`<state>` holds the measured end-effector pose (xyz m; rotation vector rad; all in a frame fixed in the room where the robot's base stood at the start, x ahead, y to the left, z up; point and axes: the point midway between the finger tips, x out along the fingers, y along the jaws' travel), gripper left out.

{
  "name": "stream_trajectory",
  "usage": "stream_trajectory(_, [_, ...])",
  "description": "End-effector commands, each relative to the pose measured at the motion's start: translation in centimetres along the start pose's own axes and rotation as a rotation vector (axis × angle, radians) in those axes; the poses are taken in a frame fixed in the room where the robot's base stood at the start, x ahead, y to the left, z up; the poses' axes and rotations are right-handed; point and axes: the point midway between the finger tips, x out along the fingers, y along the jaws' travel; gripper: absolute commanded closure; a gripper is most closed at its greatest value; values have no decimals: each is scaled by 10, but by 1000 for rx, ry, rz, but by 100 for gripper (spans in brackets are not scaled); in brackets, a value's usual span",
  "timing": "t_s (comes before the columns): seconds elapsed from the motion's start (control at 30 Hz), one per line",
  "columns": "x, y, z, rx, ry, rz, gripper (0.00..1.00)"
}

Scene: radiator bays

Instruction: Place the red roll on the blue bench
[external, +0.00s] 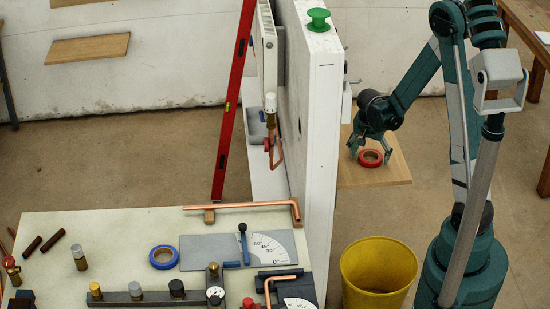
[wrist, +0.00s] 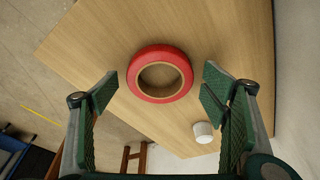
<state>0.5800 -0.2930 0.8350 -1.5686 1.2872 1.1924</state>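The red roll (external: 370,158) is a ring of red tape lying flat on a wooden shelf (external: 394,174) beside the white partition. In the wrist view the red roll (wrist: 136,78) lies between and beyond the fingertips, with bare wood showing through its hole. My gripper (external: 370,151) is open and empty, just over the roll; its two green-padded fingers also show in the wrist view (wrist: 161,84). No bench with a clearly blue top shows in the external view. A dark blue piece (wrist: 14,148) shows at the wrist view's lower left; I cannot tell what it is.
A white cylinder (wrist: 203,132) stands near the right finger. The tall white partition (external: 322,130) separates the shelf from the cream workbench (external: 120,225) with a blue roll (external: 163,257), copper pipes and tools. A yellow bucket (external: 378,270) stands below the shelf.

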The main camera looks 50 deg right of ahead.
Motion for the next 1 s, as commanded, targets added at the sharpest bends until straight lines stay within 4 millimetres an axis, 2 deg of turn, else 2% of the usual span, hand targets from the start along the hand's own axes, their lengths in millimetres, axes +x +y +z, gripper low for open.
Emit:
stream_trajectory(0.03, [0, 0, 0, 0, 0, 0, 35])
stream_trajectory(0.2, [0, 0, 0, 0, 0, 0, 55])
stream_trajectory(0.67, [-4, 2, -2, 0, 0, 0, 57])
stream_trajectory(1.0, [-29, 4, -10, 0, 0, 0, 57])
